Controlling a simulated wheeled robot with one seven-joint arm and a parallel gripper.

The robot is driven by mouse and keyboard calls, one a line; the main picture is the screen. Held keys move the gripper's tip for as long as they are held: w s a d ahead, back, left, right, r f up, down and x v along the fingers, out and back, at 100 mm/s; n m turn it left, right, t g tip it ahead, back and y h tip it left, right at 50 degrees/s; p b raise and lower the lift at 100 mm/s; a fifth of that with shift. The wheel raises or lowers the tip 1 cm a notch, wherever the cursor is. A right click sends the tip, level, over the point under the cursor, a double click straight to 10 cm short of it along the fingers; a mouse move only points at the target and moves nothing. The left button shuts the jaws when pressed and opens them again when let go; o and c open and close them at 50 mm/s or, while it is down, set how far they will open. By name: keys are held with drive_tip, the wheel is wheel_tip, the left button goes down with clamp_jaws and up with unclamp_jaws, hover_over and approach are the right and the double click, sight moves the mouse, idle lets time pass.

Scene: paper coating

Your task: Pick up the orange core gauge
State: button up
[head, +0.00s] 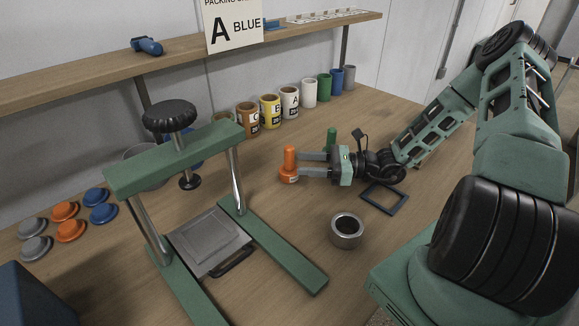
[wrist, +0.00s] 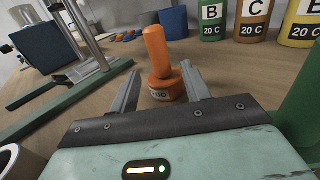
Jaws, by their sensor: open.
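The orange core gauge (head: 290,165) stands upright on the wooden table, with a wide base and a narrower handle on top. In the wrist view the gauge (wrist: 160,70) is between and slightly beyond the fingertips, with a pale label on its base. My gripper (head: 302,166) is open and low over the table, its fingers pointing left at the gauge. In the wrist view the gripper (wrist: 160,88) has one finger on each side of the gauge's base. Whether either finger touches it I cannot tell.
A green press frame (head: 290,262) stands left of the gauge. A metal ring (head: 346,232) and a dark square frame (head: 384,198) lie in front. A green object (head: 331,138) stands behind my gripper. Labelled cans (head: 270,110) line the back under a shelf (head: 80,80).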

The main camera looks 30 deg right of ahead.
sight(289, 162)
drive_tip(key=p+x, duration=0.1)
drive_tip(key=x, duration=0.4)
drive_tip(key=shift+w, duration=0.15)
drive_tip(key=shift+c, duration=0.4)
clamp_jaws()
drive_tip(key=shift+r, duration=0.1)
